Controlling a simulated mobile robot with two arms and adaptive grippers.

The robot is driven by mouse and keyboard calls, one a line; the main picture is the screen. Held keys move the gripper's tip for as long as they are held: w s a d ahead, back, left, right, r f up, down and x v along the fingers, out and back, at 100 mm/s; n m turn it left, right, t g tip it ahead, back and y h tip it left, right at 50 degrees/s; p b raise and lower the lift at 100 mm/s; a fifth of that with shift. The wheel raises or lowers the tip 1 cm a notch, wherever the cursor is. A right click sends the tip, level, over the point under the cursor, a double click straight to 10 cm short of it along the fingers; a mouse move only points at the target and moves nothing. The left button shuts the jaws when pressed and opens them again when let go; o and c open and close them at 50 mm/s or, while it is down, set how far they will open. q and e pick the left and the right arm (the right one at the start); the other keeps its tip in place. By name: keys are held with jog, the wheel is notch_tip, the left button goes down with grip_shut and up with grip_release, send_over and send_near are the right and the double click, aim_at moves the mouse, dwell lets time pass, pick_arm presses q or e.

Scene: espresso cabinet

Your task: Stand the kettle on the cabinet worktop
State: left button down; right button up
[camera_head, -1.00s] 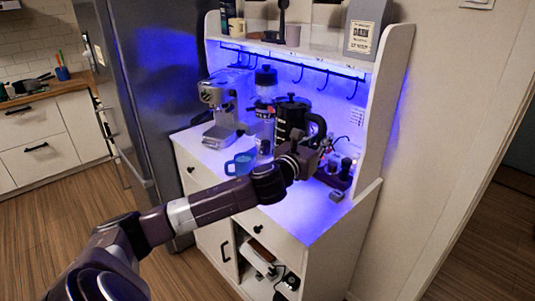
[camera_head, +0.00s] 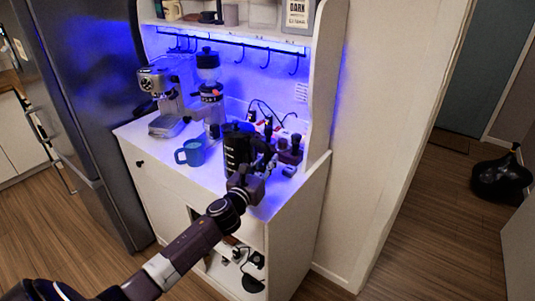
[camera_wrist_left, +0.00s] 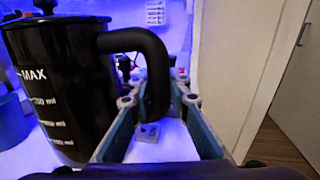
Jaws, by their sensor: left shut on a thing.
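The kettle (camera_head: 236,152) is black with a lid, white level marks and a curved handle. It is upright over the right half of the white cabinet worktop (camera_head: 210,180). In the left wrist view the kettle (camera_wrist_left: 60,100) fills the left side, with its handle (camera_wrist_left: 138,42) coming down between the fingers. My left gripper (camera_wrist_left: 160,105) is shut on the handle; in the head view the gripper (camera_head: 258,168) is at the kettle's right front. I cannot tell whether the base touches the worktop. My right gripper is not in view.
A blue mug (camera_head: 191,152) stands left of the kettle. A grinder (camera_head: 211,95) and an espresso machine (camera_head: 165,100) stand behind to the left. Small tools on a stand (camera_head: 289,152) are close on the right, by the side panel (camera_head: 324,85). Hooks hang above.

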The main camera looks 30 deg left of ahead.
pick_arm(q)
jog(key=shift+f+b, duration=0.35)
jog(key=shift+f, duration=1.3)
jog(key=c, duration=2.2)
grip_release()
jog(key=shift+f, duration=0.35)
jog(key=shift+o, duration=1.3)
jog(key=shift+s, duration=0.1)
jog(key=shift+o, duration=0.6)
jog(key=shift+r, duration=0.15)
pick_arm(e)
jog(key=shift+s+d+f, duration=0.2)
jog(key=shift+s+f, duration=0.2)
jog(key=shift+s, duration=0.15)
pick_arm(q)
jog(key=shift+s, duration=0.2)
jog(key=s+d+b, duration=0.1)
jog(key=s+b, duration=0.1)
jog(key=s, duration=0.9)
jog(key=shift+s+d, duration=0.25)
jog(key=shift+s, duration=0.05)
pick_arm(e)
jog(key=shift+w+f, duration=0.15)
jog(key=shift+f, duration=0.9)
